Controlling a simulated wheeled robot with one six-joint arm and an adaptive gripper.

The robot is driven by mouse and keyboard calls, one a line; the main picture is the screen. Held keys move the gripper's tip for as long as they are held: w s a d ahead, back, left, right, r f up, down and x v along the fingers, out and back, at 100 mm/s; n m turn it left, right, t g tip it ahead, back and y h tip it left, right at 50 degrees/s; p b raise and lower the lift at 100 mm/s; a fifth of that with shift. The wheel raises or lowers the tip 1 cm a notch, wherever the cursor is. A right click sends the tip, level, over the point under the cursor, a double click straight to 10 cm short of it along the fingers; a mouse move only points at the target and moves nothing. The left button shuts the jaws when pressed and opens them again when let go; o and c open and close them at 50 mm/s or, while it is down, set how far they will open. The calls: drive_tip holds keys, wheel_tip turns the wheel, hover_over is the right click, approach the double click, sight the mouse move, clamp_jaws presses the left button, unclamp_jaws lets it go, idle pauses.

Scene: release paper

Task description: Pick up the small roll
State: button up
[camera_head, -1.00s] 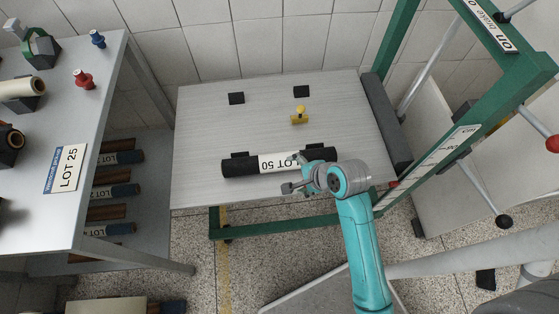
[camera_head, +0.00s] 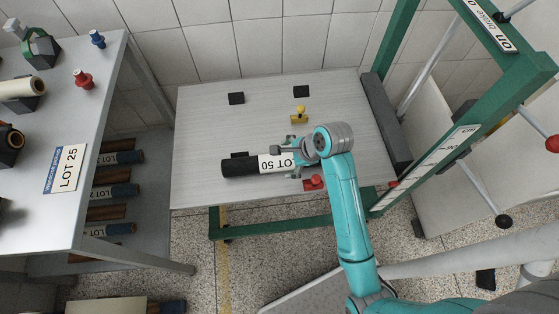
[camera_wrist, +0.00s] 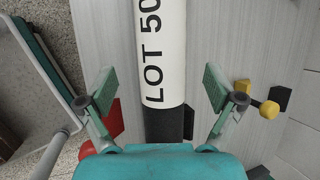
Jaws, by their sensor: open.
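A black roll (camera_head: 237,167) with a white "LOT 50" label lies on the grey table in front of me. In the wrist view the roll (camera_wrist: 162,50) runs up the middle between my fingers, its black end towards my palm. My gripper (camera_head: 287,161) is open over the labelled right part of the roll, one finger on each side. In the wrist view the green pads of my gripper (camera_wrist: 160,88) stand apart from the roll. My wrist hides the roll's right end in the head view.
A yellow stamp-like piece (camera_head: 299,116) stands behind the roll and a red one (camera_head: 314,182) in front. Black blocks (camera_head: 236,98) sit at the table's back. A green frame (camera_head: 392,157) rises on the right. A side table (camera_head: 108,75) stands left.

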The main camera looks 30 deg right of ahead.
sight(284, 160)
drive_tip(key=x, duration=0.5)
drive_tip(key=shift+d, duration=0.1)
drive_tip(key=shift+c, duration=0.3)
drive_tip(key=shift+r, duration=0.1)
drive_tip(key=c, duration=1.5)
drive_tip(key=shift+w+r, duration=0.1)
